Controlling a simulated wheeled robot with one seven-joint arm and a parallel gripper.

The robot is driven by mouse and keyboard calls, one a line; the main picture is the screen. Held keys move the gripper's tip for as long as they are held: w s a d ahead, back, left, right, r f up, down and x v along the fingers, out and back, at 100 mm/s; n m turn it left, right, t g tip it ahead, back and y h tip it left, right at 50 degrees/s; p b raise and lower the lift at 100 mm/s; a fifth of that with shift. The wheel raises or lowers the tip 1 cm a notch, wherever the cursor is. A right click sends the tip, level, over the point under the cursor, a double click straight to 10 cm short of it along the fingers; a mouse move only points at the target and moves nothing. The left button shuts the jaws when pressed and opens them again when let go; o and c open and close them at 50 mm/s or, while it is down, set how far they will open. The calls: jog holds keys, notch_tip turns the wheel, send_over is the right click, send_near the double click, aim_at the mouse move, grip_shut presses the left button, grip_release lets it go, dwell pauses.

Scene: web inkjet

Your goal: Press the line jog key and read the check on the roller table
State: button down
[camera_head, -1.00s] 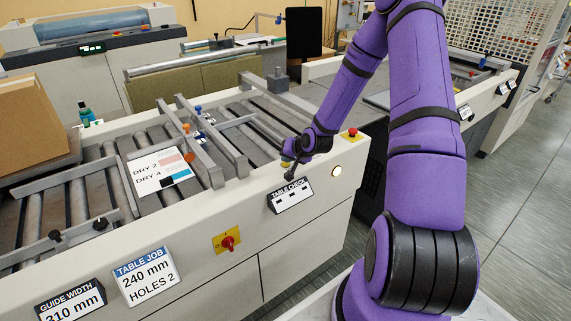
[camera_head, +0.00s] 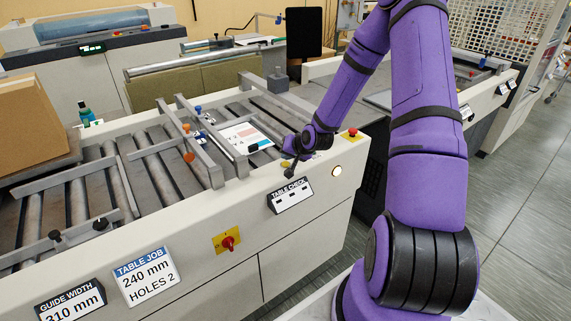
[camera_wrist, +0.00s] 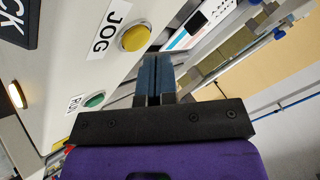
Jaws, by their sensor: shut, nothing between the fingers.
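My gripper (camera_head: 289,167) is shut and empty over the near rim of the roller table (camera_head: 180,205). In the wrist view its fingertips (camera_wrist: 153,62) are close beside the yellow round key (camera_wrist: 135,38) labelled JOG (camera_wrist: 110,28); I cannot tell whether they touch it. The TABLE CHECK panel (camera_head: 290,195) on the front face shows small dark marks and no readable value. A printed sheet (camera_head: 243,135) lies on the rollers right of the crossbars; it also shows in the wrist view (camera_wrist: 184,34).
A green RUN key (camera_wrist: 95,100) and a lit lamp (camera_head: 337,171) are close by. A red stop button (camera_head: 352,132) stands on the rim. A red rotary switch (camera_head: 227,242) is on the front. The TABLE JOB card (camera_head: 146,276) reads 240 mm, HOLES 2.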

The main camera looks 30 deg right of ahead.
aim_at(287, 163)
jog(key=shift+r, duration=0.25)
jog(key=shift+r, duration=2.4)
jog(key=shift+a+r, duration=0.1)
jog(key=shift+r, duration=0.1)
jog(key=s+a+r+n+g+h, duration=0.1)
jog(key=s+a+r+n, duration=0.15)
jog(key=s+r, duration=0.4)
jog(key=s+a+r+n+g+h, duration=0.1)
jog(key=s+a+r, duration=0.25)
jog(key=r, duration=0.55)
jog(key=s+a+r+n+g+h, duration=0.1)
jog(key=s+a+r+n, duration=0.1)
jog(key=s+a+r, duration=0.35)
jog(key=s+a+r+n+y, duration=0.1)
jog(key=s+a+r, duration=0.1)
jog(key=s+r, duration=0.3)
jog(key=s+a+r+n+g, duration=0.1)
jog(key=s+r, duration=0.4)
jog(key=s, duration=0.8)
jog(key=shift+s+a+y, duration=0.4)
jog(key=shift+a, duration=0.2)
